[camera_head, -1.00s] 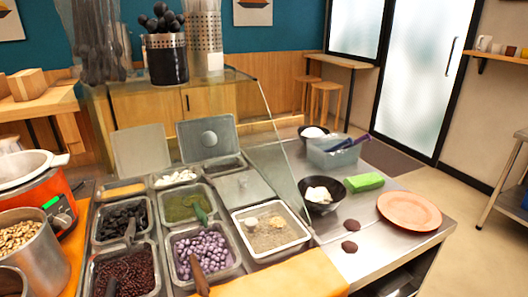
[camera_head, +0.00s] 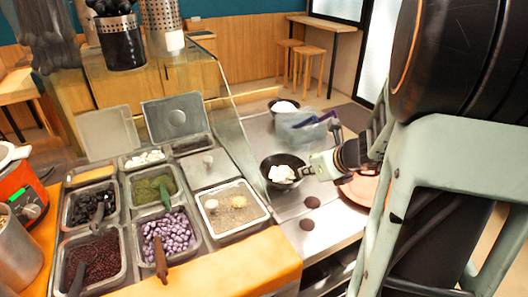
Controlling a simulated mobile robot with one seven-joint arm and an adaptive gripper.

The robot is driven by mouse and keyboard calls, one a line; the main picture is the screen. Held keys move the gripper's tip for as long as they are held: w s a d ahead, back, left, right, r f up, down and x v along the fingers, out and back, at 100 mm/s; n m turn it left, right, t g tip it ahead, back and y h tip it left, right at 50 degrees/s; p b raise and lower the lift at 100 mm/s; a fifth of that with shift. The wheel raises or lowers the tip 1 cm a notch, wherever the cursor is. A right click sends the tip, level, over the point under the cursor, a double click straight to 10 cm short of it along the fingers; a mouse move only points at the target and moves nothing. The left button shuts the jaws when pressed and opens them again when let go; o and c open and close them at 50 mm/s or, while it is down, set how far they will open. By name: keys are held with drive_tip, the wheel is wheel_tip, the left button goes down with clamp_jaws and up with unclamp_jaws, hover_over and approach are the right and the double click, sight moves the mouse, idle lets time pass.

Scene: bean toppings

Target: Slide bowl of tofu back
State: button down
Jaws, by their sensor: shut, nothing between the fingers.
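A black bowl (camera_head: 272,184) with white, tofu-like pieces (camera_head: 283,173) stands upright on the steel counter, just right of the glass screen. My gripper (camera_head: 306,171) reaches in from the right and its fingers are shut and empty. Its tip is at the bowl's right rim, overlapping it in the picture. I cannot tell whether it touches the bowl. A second black bowl (camera_head: 284,113) with white contents stands farther back, behind the clear bin.
A clear bin (camera_head: 292,135) with a dark blue-handled tool stands behind the bowl. An orange plate (camera_head: 360,192) is partly hidden by my arm. Two dark round pieces (camera_head: 312,202) (camera_head: 306,224) lie in front. Topping trays and the glass screen (camera_head: 228,125) are left.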

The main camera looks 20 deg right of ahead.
sight(277, 171)
drive_tip(key=b+x, duration=0.1)
drive_tip(key=x, duration=0.2)
drive_tip(key=b+x, duration=0.1)
drive_tip(key=x, duration=0.3)
drive_tip(key=a+b+x, duration=0.1)
drive_tip(key=x, duration=0.2)
drive_tip(key=shift+f, duration=0.45)
drive_tip(key=w, duration=0.2)
drive_tip(key=shift+w+a+r+p, duration=0.25)
drive_tip(key=shift+w+r+p, duration=0.05)
drive_tip(key=shift+w+a, duration=0.1)
drive_tip(key=shift+w, duration=0.55)
drive_tip(key=w+a+p, duration=0.1)
drive_tip(key=w+p, duration=0.1)
drive_tip(key=w, duration=0.2)
drive_tip(key=w+a+p, duration=0.1)
drive_tip(key=w+p, duration=0.1)
drive_tip(key=w, duration=0.3)
drive_tip(key=w+a+p, duration=0.1)
drive_tip(key=w+p, duration=0.2)
drive_tip(key=w, duration=0.1)
drive_tip(key=shift+w+r, duration=0.1)
drive_tip(key=shift+w, duration=0.55)
drive_tip(key=shift+s, duration=0.1)
